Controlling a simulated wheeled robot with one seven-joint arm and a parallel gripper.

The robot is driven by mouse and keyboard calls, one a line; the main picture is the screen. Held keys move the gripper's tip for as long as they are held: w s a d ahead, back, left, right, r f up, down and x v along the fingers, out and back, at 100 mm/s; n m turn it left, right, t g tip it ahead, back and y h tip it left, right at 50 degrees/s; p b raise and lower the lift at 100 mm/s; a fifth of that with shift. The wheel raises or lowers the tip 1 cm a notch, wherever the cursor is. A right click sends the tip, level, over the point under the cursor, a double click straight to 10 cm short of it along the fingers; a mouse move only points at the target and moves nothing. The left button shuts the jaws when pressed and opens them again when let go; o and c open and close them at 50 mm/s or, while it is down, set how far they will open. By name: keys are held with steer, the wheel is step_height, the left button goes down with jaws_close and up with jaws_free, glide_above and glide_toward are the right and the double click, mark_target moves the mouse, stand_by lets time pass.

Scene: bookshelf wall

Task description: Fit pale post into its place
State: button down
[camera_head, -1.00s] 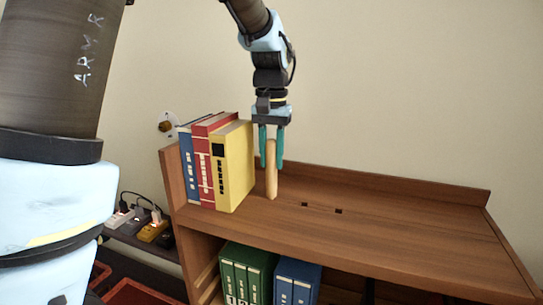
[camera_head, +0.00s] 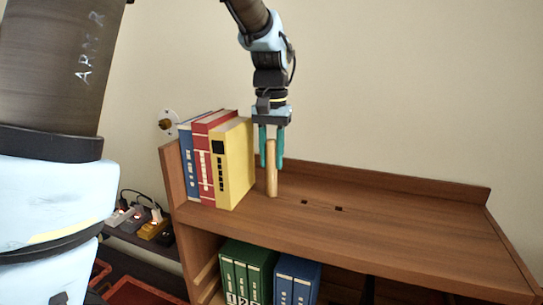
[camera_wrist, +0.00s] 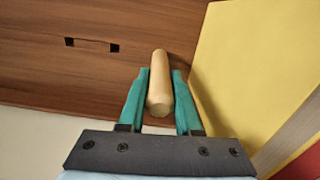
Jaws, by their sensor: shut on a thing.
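The pale post (camera_head: 272,170) stands upright at the shelf top, just right of the yellow book. My gripper (camera_head: 272,160) is above it, pointing down, with its two teal fingers shut on the post's upper part. In the wrist view the post (camera_wrist: 160,82) lies between the fingers (camera_wrist: 158,95). Two small dark square holes (camera_head: 321,206) are in the shelf top to the right of the post; they also show in the wrist view (camera_wrist: 91,45). The post's lower end is close to the shelf top; I cannot tell if another hole is under it.
Blue, red and yellow books (camera_head: 235,165) stand at the left end of the shelf top (camera_head: 400,225), close beside the post. A low back rail (camera_head: 400,184) runs behind. Green (camera_head: 246,272) and blue (camera_head: 296,282) binders sit below. The shelf top to the right is clear.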

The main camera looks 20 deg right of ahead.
steer(key=c, duration=0.5)
jaws_free()
step_height(320, 180, up, 11)
steer(key=shift+f+b, duration=0.15)
steer(key=shift+b, duration=1.05)
